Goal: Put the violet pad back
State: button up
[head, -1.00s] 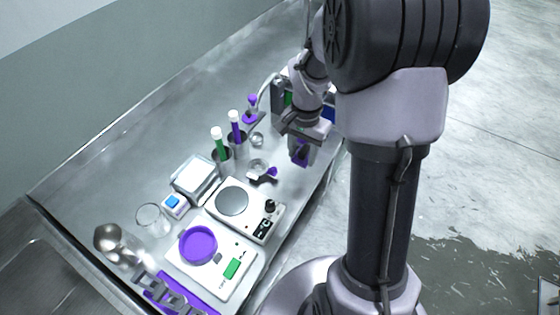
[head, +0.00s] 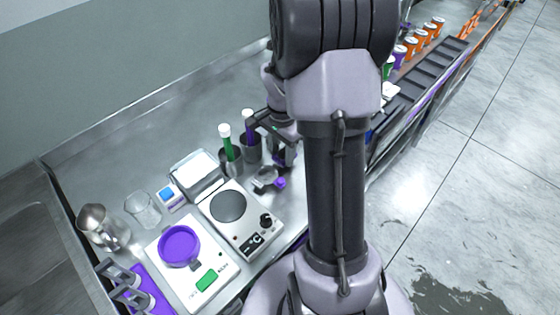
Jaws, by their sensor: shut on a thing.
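My gripper (head: 284,153) is over the bench, to the right of the dark cups, and partly behind my arm. It is shut on a violet piece (head: 286,160), which looks like the violet pad. Only a little of the piece shows below the fingers, and its shape and any contact with the bench are hard to tell. A small metal part with a violet knob (head: 281,183) lies just in front of the gripper.
A green-stemmed tube (head: 228,146) and a violet one (head: 249,127) stand in dark cups. A hotplate (head: 240,221) and a scale (head: 187,282) with a violet dish (head: 180,245) are in front. A glass beaker (head: 142,209) and metal jug (head: 98,228) stand left. Orange-and-white cups (head: 421,38) line the far right.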

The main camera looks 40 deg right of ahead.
notch_tip(320, 180, down, 2)
jog(key=shift+f, duration=0.1)
jog(key=shift+f+b, duration=0.15)
jog(key=shift+b, duration=0.15)
jog(key=o, duration=1.2)
